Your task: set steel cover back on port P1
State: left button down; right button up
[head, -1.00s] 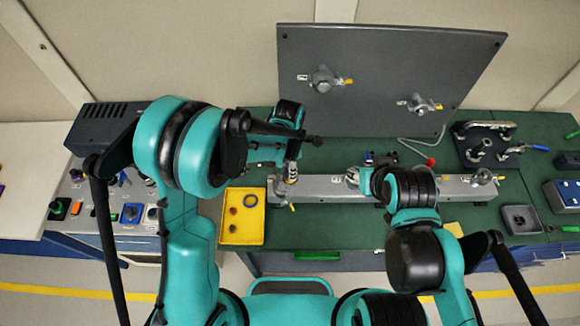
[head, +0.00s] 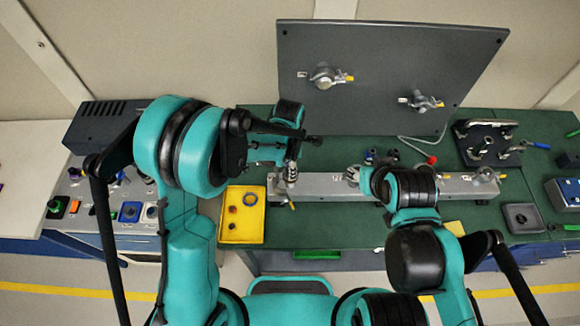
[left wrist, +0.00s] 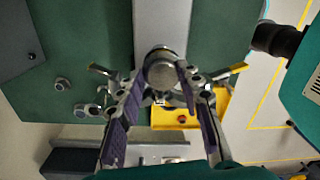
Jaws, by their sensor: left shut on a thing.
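The steel cover (left wrist: 160,66) shows in the left wrist view as a round metal disc between the fingertips of my left gripper (left wrist: 161,84), which is shut on it. In the head view my left gripper (head: 291,174) is at the left end of the long grey beam (head: 327,188), over the port there. The fingers and arm hide most of that port, so I cannot tell whether the cover is seated. Yellow-tipped clamp levers (left wrist: 238,68) stick out beside the cover. My right gripper (head: 353,175) is over the beam's middle; its jaws are too small to read.
A yellow tray (head: 228,236) with small rings lies left of the beam. A grey panel (head: 385,75) with two fittings stands behind. A dark plate with fittings (head: 487,143) is at the back right. Green bench top (head: 330,228) is clear in front of the beam.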

pick_arm(q)
jog(key=c, duration=0.9)
grip_release()
notch_tip(320, 180, up, 12)
jog(key=s+a+f+m+t+b, duration=0.2)
jog(key=s+a+f+m+b, duration=0.2)
jog(key=a+f+m+b, duration=0.1)
jog(key=s+a+f+m+t+b, duration=0.3)
jog(key=s+a+f+m+b, duration=0.1)
jog(key=a+m+b, duration=0.3)
jog(key=s+a+f+m+t+b, duration=0.2)
jog(key=s+a+f+m+b, duration=0.2)
jog(key=m+b, duration=0.5)
jog(key=shift+s+a+f+t+b, duration=0.15)
jog(key=shift+a+f, duration=0.3)
jog(key=shift+s+a+f+t+b, duration=0.15)
jog(key=shift+a+f, duration=0.3)
